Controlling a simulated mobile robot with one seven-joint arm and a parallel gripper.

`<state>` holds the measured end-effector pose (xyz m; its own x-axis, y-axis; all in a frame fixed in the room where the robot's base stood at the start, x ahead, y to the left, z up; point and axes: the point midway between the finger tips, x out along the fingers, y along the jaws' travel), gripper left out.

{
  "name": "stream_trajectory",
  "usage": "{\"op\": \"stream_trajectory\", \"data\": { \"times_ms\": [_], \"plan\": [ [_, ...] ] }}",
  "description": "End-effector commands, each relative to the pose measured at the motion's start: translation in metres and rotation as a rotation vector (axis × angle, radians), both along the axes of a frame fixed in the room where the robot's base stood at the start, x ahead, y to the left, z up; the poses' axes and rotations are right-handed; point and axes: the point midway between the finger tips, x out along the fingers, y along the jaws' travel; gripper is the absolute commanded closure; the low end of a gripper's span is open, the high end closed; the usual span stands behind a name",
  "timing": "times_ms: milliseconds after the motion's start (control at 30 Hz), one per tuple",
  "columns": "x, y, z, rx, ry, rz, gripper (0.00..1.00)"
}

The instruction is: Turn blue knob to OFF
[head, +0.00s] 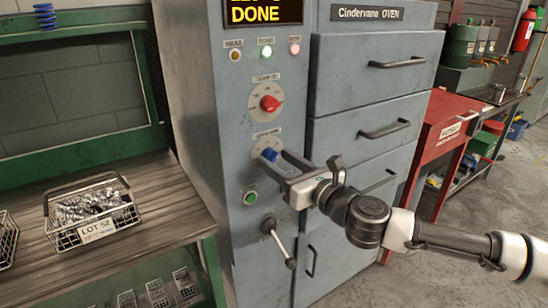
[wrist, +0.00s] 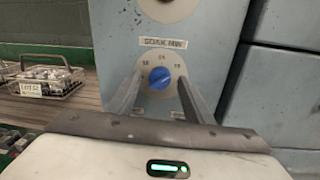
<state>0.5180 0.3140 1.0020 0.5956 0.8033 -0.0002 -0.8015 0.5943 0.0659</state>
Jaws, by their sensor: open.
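The blue knob (head: 269,154) sits on a pale round dial on the grey oven's front panel, below the red knob (head: 271,103). In the wrist view the blue knob (wrist: 160,77) is at the centre of its dial, under a label that seems to read SOAK MIN. The dial's small marks are too blurred to read fully. My gripper (head: 273,163) is at the panel, its fingers pointing at the blue knob. In the wrist view my gripper (wrist: 160,92) is open, with one finger to each side of the knob. I cannot tell whether either finger touches it.
The panel has a green button (head: 250,197) and a lever (head: 280,243) below the knob. The display (head: 262,12) reads DONE. Drawers with handles (head: 398,62) are at right. A LOT 52 wire basket (head: 98,229) stands on the left bench.

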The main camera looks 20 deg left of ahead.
Motion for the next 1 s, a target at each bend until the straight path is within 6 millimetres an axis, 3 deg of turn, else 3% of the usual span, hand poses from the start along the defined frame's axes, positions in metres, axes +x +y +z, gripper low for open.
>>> {"op": "stream_trajectory", "data": {
  "times_ms": [367, 633, 1000],
  "plan": [
    [-0.001, -0.0002, 0.0002, 0.0, 0.0, -0.001, 0.53],
    [-0.0012, -0.0001, 0.0002, 0.0, 0.0, 0.0, 0.94],
    [-0.0014, 0.0003, 0.0017, -0.045, -0.052, -0.001, 0.94]
  ]
}}
